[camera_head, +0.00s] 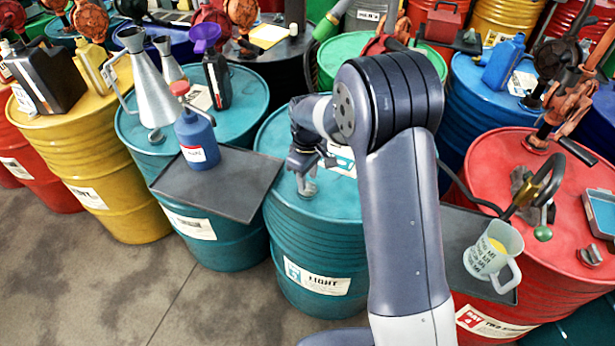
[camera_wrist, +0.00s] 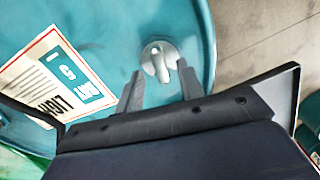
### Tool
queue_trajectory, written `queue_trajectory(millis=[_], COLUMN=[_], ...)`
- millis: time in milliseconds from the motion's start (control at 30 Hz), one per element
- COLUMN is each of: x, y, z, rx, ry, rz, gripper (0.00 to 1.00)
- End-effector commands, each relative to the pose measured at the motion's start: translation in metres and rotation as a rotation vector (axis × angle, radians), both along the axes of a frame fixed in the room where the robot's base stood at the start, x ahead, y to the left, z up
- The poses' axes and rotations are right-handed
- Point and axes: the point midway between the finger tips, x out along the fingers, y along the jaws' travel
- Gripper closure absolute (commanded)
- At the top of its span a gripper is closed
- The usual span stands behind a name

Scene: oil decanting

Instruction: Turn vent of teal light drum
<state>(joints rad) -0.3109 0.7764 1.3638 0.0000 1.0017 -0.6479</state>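The teal light drum (camera_head: 322,250) stands in the middle, with a white label reading "LIGHT" on its side. Its vent (camera_head: 307,190) is a small metal fitting near the front-left edge of the lid. In the wrist view the vent (camera_wrist: 160,60) shows as a round grey base with a raised handle. My gripper (camera_head: 304,168) is above the vent, pointing down. In the wrist view the two fingers of my gripper (camera_wrist: 160,84) are apart, and the vent lies between and just beyond their tips. I cannot tell whether either finger touches it.
A dark tray (camera_head: 215,190) sits left of the drum, with a blue bottle (camera_head: 196,138) at its back edge. A metal funnel can (camera_head: 150,85) stands behind.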

Motion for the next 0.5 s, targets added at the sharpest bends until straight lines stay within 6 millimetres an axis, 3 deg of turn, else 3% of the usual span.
queue_trajectory(millis=[200,500], x=[0.000,0.000], y=[0.000,0.000], z=[-0.015,-0.016], rx=[0.000,0.000], ry=[0.000,0.000], rz=[0.000,0.000], gripper=[0.64,0.67])
